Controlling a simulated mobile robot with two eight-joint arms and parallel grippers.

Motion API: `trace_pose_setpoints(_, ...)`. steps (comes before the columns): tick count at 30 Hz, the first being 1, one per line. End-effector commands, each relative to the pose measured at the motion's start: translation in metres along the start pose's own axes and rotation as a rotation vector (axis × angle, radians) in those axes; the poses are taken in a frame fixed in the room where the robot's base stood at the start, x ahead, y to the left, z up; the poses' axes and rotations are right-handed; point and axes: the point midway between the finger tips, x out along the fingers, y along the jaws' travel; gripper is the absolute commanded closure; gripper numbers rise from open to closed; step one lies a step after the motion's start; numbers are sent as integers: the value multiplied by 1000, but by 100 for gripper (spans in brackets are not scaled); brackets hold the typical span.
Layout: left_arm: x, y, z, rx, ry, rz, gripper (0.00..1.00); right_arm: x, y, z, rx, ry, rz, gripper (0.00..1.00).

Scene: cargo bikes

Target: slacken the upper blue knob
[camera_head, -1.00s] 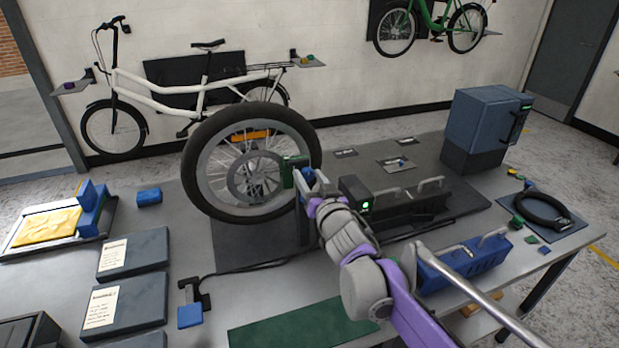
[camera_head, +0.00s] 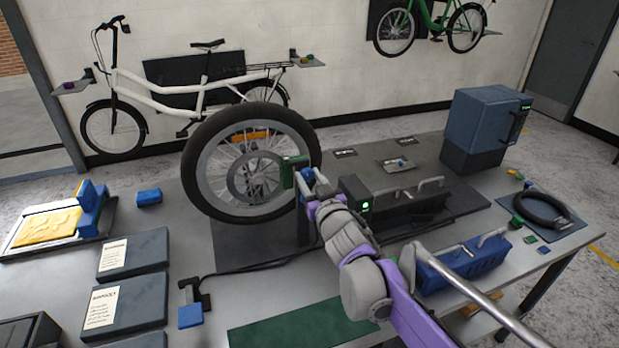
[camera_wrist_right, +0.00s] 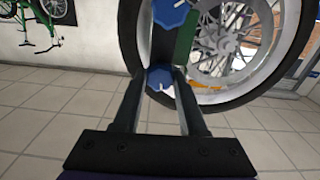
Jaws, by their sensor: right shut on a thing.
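The wrist view looks upside down, with ceiling tiles at the bottom. There the upper blue knob (camera_wrist_right: 159,78), with a white mark, sits between the fingertips of my right gripper (camera_wrist_right: 158,84), which is shut on it. The lower blue knob (camera_wrist_right: 170,13) shows at the top edge of that view, apart from the fingers. In the head view my right gripper (camera_head: 310,188) is at the dark post beside the spoked wheel, and my wrist hides most of the knobs. My left gripper is in neither view.
The large wheel (camera_head: 196,184) stands close to the left of my gripper, with a green block (camera_head: 291,172) between. A black box with a green light (camera_head: 366,205) and a dark fixture with handles stand close on the right. A blue toolbox (camera_head: 470,268) lies near my forearm.

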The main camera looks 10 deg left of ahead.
Motion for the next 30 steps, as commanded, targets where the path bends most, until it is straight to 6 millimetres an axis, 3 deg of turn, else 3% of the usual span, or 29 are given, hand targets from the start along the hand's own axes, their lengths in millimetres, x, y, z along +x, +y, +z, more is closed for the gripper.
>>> trace_pose_setpoints(30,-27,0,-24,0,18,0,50,0,-1,-1,-965,-1,1,100)
